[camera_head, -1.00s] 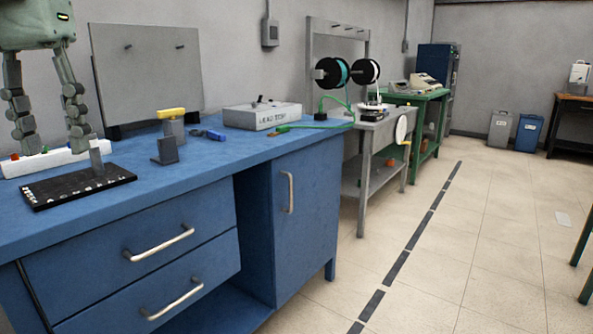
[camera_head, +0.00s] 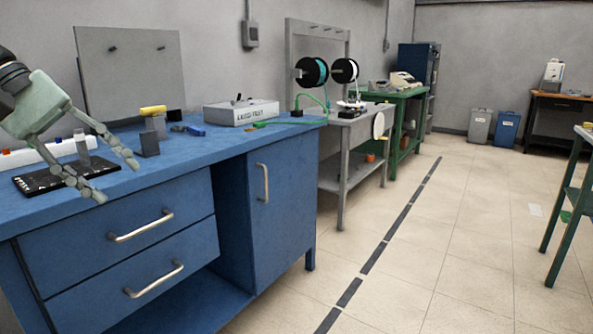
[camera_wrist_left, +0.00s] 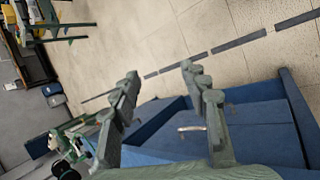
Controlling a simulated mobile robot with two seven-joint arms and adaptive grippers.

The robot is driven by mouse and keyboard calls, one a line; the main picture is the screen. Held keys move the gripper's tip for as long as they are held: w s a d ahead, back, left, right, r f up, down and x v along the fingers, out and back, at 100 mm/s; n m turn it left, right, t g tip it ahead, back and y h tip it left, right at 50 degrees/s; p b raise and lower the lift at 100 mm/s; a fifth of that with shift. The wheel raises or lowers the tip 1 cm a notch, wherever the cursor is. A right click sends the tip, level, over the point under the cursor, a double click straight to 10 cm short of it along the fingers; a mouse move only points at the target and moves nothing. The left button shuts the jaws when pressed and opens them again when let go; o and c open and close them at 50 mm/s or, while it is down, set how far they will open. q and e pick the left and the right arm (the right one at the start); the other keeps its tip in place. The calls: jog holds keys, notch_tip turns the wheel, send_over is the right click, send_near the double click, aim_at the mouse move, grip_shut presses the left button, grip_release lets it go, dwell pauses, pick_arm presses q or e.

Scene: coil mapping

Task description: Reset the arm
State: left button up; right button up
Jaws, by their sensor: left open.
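My left gripper (camera_head: 118,178) comes in from the left edge of the head view. It is open, tilted down to the right, with its two fingers apart and nothing between them. It hangs in front of the black board (camera_head: 40,181) on the blue workbench (camera_head: 225,150), near the bench's front edge, and hides part of the board. In the left wrist view its fingers (camera_wrist_left: 165,100) are spread, with floor and the blue bench beyond them. My right gripper does not show.
A small upright grey block (camera_head: 82,147) stands at the board. A dark block (camera_head: 148,143), a yellow-topped piece (camera_head: 153,111) and the lead test box (camera_head: 241,112) are farther back. Drawer handles (camera_head: 141,226) stick out in front.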

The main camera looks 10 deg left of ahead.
pick_arm(q)
jog(key=w+a+f+n+t+h, duration=0.4)
jog(key=w+f+n+t, duration=0.55)
jog(key=n, duration=0.85)
jog(key=s+a+f+n+t+y, duration=0.15)
jog(key=a+f+n+y, duration=0.4)
jog(key=f+n, duration=0.6)
jog(key=s+a+f+n+t+y, duration=0.15)
jog(key=a+f+n+y, duration=0.25)
jog(key=f+n+y, duration=0.55)
jog(key=s+d+f+n+g, duration=0.2)
jog(key=s+f+n+g, duration=0.15)
jog(key=f+n, duration=0.4)
jog(key=s+d+f+n+g, duration=0.2)
jog(key=s+f+n, duration=0.3)
jog(key=f+n, duration=0.3)
jog(key=s+d+f+n+g+h, duration=0.2)
jog(key=s+d+f+n+g, duration=0.4)
jog(key=s+d+f, duration=0.6)
jog(key=s+d+n, duration=0.1)
jog(key=s+d, duration=0.2)
jog(key=d, duration=0.1)
jog(key=shift+s+f+g+h, duration=0.15)
jog(key=shift+f+g+h, duration=0.2)
jog(key=shift+g+h, duration=0.05)
